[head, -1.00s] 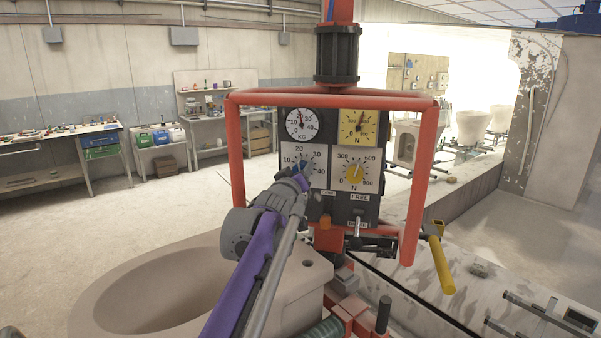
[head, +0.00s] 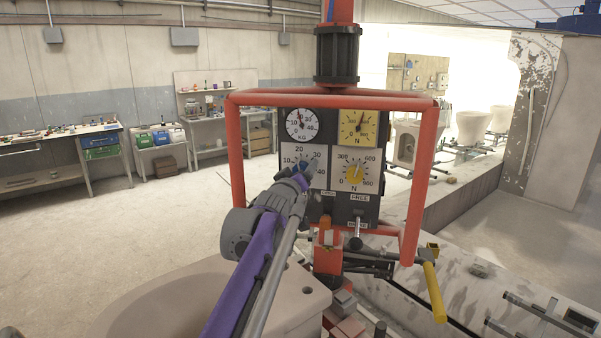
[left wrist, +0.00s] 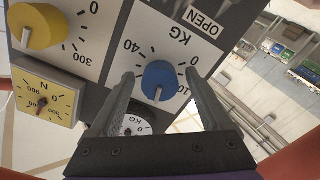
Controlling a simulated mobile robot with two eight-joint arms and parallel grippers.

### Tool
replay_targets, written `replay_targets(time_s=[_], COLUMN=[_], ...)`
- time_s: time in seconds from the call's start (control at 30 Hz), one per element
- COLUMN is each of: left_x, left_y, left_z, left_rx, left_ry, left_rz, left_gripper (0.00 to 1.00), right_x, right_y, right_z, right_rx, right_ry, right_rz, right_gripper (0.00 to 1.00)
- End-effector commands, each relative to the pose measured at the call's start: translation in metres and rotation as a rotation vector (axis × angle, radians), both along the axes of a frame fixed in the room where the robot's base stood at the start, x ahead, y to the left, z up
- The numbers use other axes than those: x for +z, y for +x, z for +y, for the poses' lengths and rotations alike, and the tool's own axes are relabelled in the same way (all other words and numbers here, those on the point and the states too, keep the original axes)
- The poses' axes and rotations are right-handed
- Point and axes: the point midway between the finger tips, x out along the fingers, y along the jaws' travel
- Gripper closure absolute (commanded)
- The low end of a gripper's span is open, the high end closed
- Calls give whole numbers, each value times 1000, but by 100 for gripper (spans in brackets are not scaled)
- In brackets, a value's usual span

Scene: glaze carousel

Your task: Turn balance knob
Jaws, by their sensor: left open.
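The control panel (head: 287,203) stands inside a red tubular frame. My left gripper (left wrist: 159,72) is open, with one finger on each side of the blue knob. I cannot tell if either finger touches it. In the head view my left gripper (head: 309,166) reaches the panel's left dial and largely hides the knob. A yellow knob (head: 355,174) on an N scale sits to its right. My right gripper is not in view.
Above the knobs are a white KG gauge (head: 301,125) and a yellow N gauge (head: 359,127). Small levers (head: 358,228) are below. A yellow handle (head: 433,292) juts out at right. A beige ceramic bowl (head: 215,277) lies under my left arm.

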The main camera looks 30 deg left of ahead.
Motion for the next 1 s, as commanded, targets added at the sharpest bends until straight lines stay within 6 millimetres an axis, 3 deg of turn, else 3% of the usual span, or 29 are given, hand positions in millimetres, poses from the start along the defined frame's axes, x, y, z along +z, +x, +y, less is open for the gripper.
replay_targets(time_s=[0.23,0.7,1.0], left_x=[-1,-1,0], left_y=[-16,-93,-104], left_z=[-5,-27,-31], left_rx=[-1,0,0], left_ry=[0,1,0], left_rz=[1,0,0], left_gripper=[18,18,18], right_x=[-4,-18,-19], right_y=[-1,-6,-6], right_z=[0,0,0], right_rx=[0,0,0], right_ry=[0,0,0], right_rz=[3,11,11], right_gripper=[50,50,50])
